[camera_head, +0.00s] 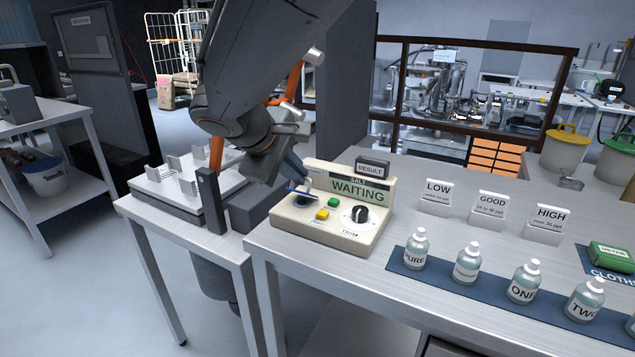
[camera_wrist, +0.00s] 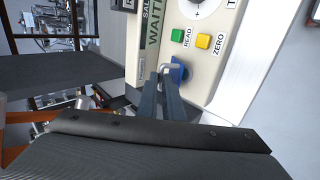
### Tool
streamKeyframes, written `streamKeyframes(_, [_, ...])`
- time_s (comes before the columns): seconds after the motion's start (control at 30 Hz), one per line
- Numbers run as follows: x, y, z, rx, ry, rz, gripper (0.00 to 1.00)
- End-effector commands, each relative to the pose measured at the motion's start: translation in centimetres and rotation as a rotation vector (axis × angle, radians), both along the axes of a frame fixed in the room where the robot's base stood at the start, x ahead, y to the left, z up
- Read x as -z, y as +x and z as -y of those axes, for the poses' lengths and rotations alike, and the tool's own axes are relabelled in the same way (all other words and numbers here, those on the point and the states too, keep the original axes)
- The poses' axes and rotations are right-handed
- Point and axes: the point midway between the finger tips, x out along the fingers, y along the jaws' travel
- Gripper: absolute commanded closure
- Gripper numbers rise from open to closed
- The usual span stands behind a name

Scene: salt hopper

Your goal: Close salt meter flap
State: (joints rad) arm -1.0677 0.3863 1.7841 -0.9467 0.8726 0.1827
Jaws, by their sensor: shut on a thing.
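The salt meter (camera_head: 375,228) is a cream box on the metal bench, with a screen reading WAITING, a green and a yellow button, and a dark TRIM knob. Its blue flap (camera_wrist: 182,72) is at the left end of the panel, beside the buttons; the fingers partly cover it, and I cannot tell its exact angle. My gripper (camera_wrist: 168,76) reaches down to it with the fingertips close together on a small pale grey bar at the flap. In the head view, my gripper (camera_head: 297,188) is over the meter's left side.
A dark upright panel (camera_head: 346,90) stands behind the meter. Several bottles (camera_head: 467,263) stand on a blue mat to the right, with LOW, GOOD and HIGH card stands behind. A green METER cloths pack (camera_head: 610,257) lies far right. A metal side table with a rack (camera_head: 165,205) is at left.

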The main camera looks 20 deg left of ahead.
Motion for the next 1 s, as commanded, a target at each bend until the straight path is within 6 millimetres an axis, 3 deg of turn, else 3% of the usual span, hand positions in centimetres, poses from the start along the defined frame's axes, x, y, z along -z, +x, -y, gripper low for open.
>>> streamKeyframes(0.03, [0.8, -0.2, -0.2, -0.006, -0.003, 0.033, 1.00])
streamKeyframes(0.37, [1.9, -1.7, -0.2, -0.003, -0.021, 0.248, 1.00])
streamKeyframes(1.0, [4.3, -3.6, -0.2, 0.001, -0.025, 0.232, 1.00])
